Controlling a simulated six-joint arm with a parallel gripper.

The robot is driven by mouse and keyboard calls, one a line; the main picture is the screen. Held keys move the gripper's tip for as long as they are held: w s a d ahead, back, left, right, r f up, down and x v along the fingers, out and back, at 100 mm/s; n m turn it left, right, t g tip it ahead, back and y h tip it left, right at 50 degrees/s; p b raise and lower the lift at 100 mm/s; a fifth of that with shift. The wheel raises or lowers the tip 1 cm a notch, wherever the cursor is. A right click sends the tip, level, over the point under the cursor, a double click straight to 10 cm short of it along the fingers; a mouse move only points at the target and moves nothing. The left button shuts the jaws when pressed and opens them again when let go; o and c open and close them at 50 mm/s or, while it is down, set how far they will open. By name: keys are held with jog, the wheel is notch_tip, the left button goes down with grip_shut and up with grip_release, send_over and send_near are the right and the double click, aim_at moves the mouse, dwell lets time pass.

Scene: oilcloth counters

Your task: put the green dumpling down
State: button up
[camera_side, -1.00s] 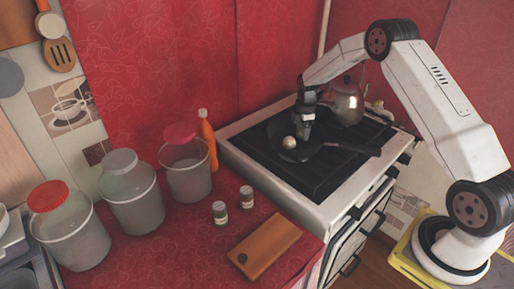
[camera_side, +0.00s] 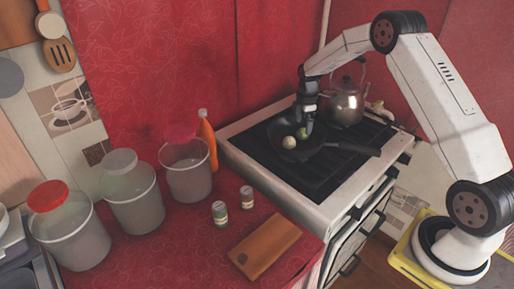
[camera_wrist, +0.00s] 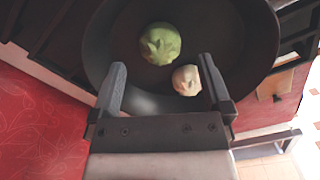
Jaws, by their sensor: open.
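The green dumpling (camera_side: 302,133) rests in a black frying pan (camera_side: 318,146) on the stove. It also shows in the wrist view (camera_wrist: 160,43), on the pan floor beyond my fingertips. A pale dumpling (camera_side: 288,143) lies in the same pan, close beside the green one; the wrist view shows it too (camera_wrist: 186,81), near the right finger. My gripper (camera_side: 304,122) is just above the pan, behind the dumplings. In the wrist view my gripper (camera_wrist: 161,72) has its fingers apart, and nothing is held between them.
A metal kettle (camera_side: 346,103) stands close right of my gripper on the stove (camera_side: 262,164). The pan handle points right. Left on the red counter are several lidded tubs, an orange bottle (camera_side: 208,140), two small jars and a wooden board (camera_side: 265,246).

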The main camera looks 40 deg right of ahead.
aim_at(303, 130)
notch_tip(303, 130, up, 9)
dwell(0.4)
jog(key=shift+f, duration=0.1)
dwell(0.4)
jog(key=s+a+f+m+t, duration=0.1)
jog(key=s+a+m+t, duration=0.1)
jog(key=s+a+m, duration=1)
jog(key=s+a, duration=0.9)
jog(key=s, duration=0.2)
jog(key=shift+f+m+t, duration=0.15)
jog(key=shift+m+t, duration=0.15)
